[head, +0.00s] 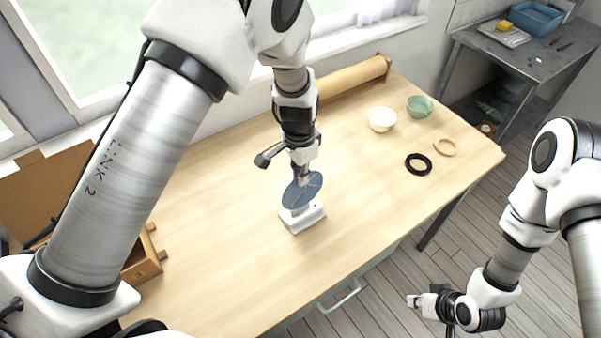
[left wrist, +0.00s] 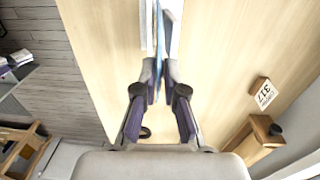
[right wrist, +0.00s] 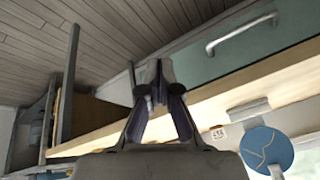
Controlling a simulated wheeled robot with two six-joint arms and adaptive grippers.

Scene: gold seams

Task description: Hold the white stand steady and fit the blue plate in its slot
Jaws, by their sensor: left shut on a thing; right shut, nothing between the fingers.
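The blue plate (head: 299,194), with thin gold seams, is upright on edge over the white stand (head: 304,220) on the table. My left gripper (head: 302,178) is shut on the plate's upper edge. In the left wrist view the plate (left wrist: 160,42) shows edge-on between white parts of the stand (left wrist: 147,28). The plate's lower edge meets the stand in the head view; I cannot tell whether it sits in the slot. My right gripper (head: 411,301) is shut and empty, beyond the table's front edge and away from the stand. The plate (right wrist: 265,147) also shows in the right wrist view.
A cream bowl (head: 381,120), a green bowl (head: 420,105), a black ring (head: 418,164) and a tan ring (head: 445,147) lie at the table's right. A paper roll (head: 352,78) lies at the back. A wooden box (head: 147,262) stands left. The table around the stand is clear.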

